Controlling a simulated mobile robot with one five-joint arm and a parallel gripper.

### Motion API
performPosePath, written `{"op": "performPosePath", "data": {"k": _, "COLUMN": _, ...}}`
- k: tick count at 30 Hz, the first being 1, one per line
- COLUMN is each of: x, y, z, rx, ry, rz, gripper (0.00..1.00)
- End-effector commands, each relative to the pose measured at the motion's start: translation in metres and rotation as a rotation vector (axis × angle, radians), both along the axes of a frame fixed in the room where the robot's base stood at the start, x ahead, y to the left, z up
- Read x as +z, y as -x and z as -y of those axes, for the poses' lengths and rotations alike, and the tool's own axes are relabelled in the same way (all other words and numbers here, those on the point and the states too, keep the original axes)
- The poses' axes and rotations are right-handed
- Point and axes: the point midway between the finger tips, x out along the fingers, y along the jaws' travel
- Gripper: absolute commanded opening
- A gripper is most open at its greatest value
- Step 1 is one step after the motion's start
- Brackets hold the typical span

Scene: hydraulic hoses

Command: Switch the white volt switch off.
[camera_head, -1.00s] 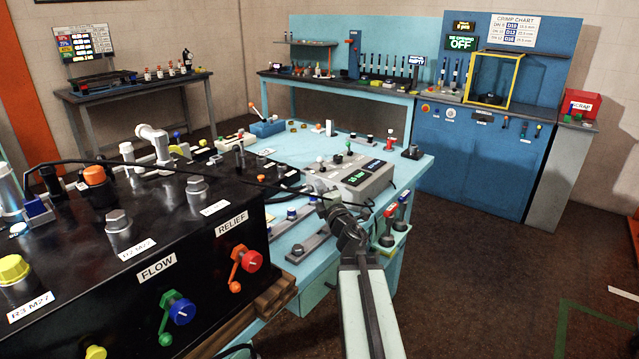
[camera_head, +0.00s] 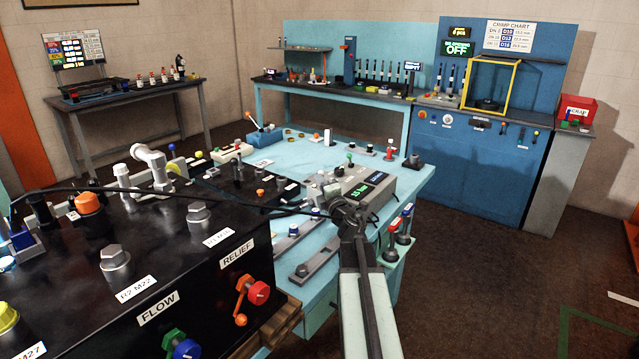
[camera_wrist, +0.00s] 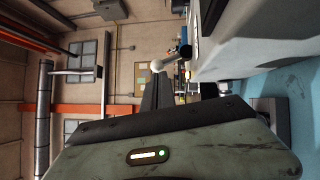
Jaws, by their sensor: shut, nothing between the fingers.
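The white volt switch appears as a white ball-tipped lever (camera_head: 338,171) at the back left of the grey box with green and blue displays (camera_head: 378,179). In the wrist view the white ball (camera_wrist: 159,62) stands out sideways on a short dark stem from the grey box (camera_wrist: 225,45). My gripper (camera_head: 334,190) is shut and empty at the box's near left side. Its dark fingers (camera_wrist: 157,92) point toward the ball in the wrist view, and the ball shows just beyond their tips. I cannot tell whether they touch.
The black manifold block (camera_head: 110,240) with RELIEF and FLOW knobs fills the near left. A black hose crosses above it toward my gripper. A rack with red- and blue-capped tools (camera_head: 398,240) hangs at the light blue table's right edge. Open floor (camera_head: 480,270) lies to the right.

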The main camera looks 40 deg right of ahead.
Motion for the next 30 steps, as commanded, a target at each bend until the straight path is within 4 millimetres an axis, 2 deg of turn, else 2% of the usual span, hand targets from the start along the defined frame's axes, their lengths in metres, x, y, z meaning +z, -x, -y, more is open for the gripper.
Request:
{"op": "performPosePath", "data": {"k": 17, "x": 0.01, "y": -0.002, "z": 0.006, "rx": 0.0, "ry": 0.001, "rz": 0.001, "gripper": 0.0}}
{"op": "performPosePath", "data": {"k": 30, "x": 0.023, "y": -0.009, "z": 0.025, "rx": 0.0, "ry": 0.0, "rz": 0.001, "gripper": 0.0}}
